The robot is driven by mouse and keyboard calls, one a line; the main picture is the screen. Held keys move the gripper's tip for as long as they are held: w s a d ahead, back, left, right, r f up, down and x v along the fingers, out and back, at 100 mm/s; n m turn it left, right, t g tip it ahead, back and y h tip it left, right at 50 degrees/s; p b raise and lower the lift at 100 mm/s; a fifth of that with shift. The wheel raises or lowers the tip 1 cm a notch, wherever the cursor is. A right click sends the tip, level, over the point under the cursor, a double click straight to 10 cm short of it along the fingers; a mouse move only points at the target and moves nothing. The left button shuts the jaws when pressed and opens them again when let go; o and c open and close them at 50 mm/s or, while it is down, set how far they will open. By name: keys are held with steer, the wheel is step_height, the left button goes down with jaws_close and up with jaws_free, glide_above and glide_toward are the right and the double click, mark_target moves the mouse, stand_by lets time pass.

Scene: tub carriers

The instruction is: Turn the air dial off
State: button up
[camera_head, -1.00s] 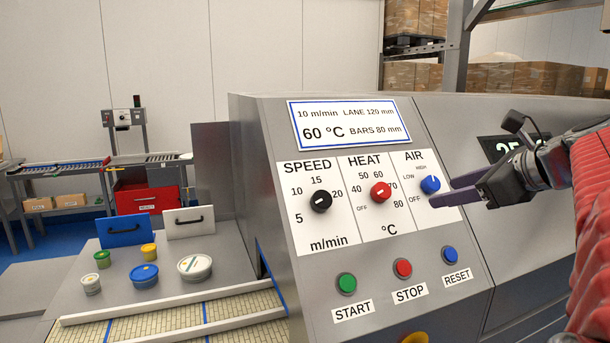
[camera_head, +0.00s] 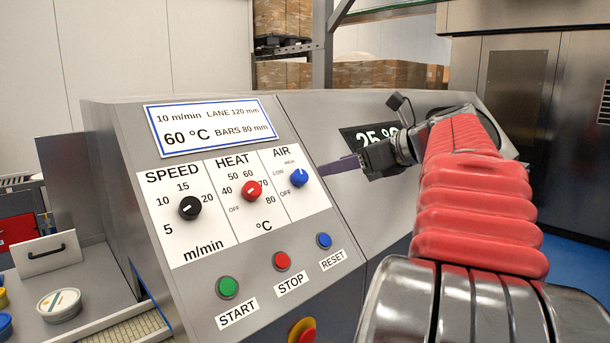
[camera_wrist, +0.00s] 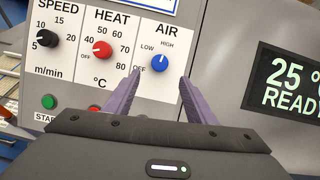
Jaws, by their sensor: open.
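The blue air dial (camera_head: 300,178) is on the right of the sloped white control panel, marked OFF, LOW and HIGH. Its white mark points up, between LOW and HIGH rather than at OFF. My gripper (camera_head: 322,169) is just right of the dial in the head view, apart from it. In the wrist view, the two purple fingers of my gripper (camera_wrist: 160,77) are spread wide and empty. The dial (camera_wrist: 160,63) shows centred between and beyond their tips.
The red heat dial (camera_head: 251,191) and black speed dial (camera_head: 190,208) are left of the air dial. Below are the green START (camera_head: 228,287), red STOP (camera_head: 282,261) and blue RESET (camera_head: 324,240) buttons. A lit display (camera_wrist: 289,86) is at right.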

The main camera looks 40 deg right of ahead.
mark_target(302, 175)
steer(key=x, duration=1.1)
steer(key=shift+w+f, duration=0.2)
steer(key=shift+w, duration=0.05)
steer(key=c, duration=1)
steer(key=shift+c, duration=0.2)
